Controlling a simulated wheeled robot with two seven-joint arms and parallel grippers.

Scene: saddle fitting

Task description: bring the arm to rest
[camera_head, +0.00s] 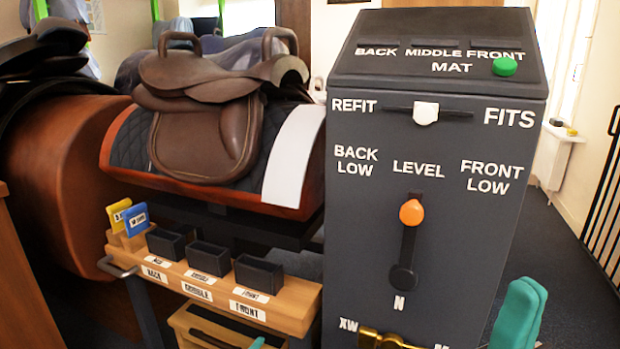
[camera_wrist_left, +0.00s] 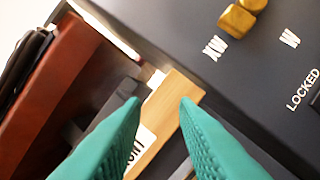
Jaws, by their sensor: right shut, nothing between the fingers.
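My right gripper (camera_head: 518,312) shows teal fingers pressed together at the lower right of the head view, in front of the dark panel's right edge. It is shut and empty. My left gripper shows only as a small teal tip (camera_head: 257,343) at the bottom edge of the head view. In the left wrist view its two teal fingers (camera_wrist_left: 160,105) stand apart with nothing held between them. Behind them are the wooden shelf (camera_wrist_left: 165,120) and the dark panel (camera_wrist_left: 200,65). The rest of both arms is mostly hidden.
The dark panel (camera_head: 385,225) has an orange knob (camera_head: 411,212) by LEVEL, a white slider (camera_head: 425,113) between REFIT and FITS, a green button (camera_head: 505,66) and a brass knob (camera_head: 385,340). A brown saddle (camera_head: 205,110) sits on a stand. Black bins line the wooden shelf (camera_head: 215,300).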

